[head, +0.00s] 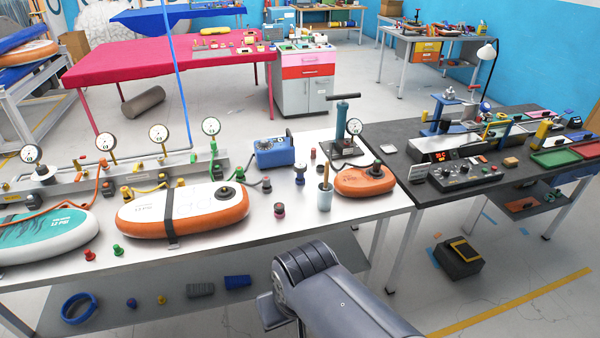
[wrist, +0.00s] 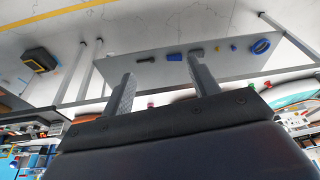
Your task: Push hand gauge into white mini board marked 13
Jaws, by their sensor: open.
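A white-topped board with orange sides (head: 183,211) lies on the light bench, with a dark strap around it and a dark valve on its right end. Its printed marks are too small to read as 13. Round dial gauges stand along the back of the bench, one at far left (head: 32,155) and another (head: 211,127) behind the board. One more gauge (head: 355,128) is by the small orange board. I cannot tell which is the hand gauge. My gripper (wrist: 160,70) is open and empty in the wrist view, its fingers wide apart; the head view shows only my arm.
A teal and white board (head: 45,235) lies at far left. A small orange board (head: 364,180), a pump (head: 341,120), a cup (head: 325,198) and a blue box (head: 273,153) stand on the right half. Small coloured fittings lie between. A dark bench (head: 400,160) adjoins at right.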

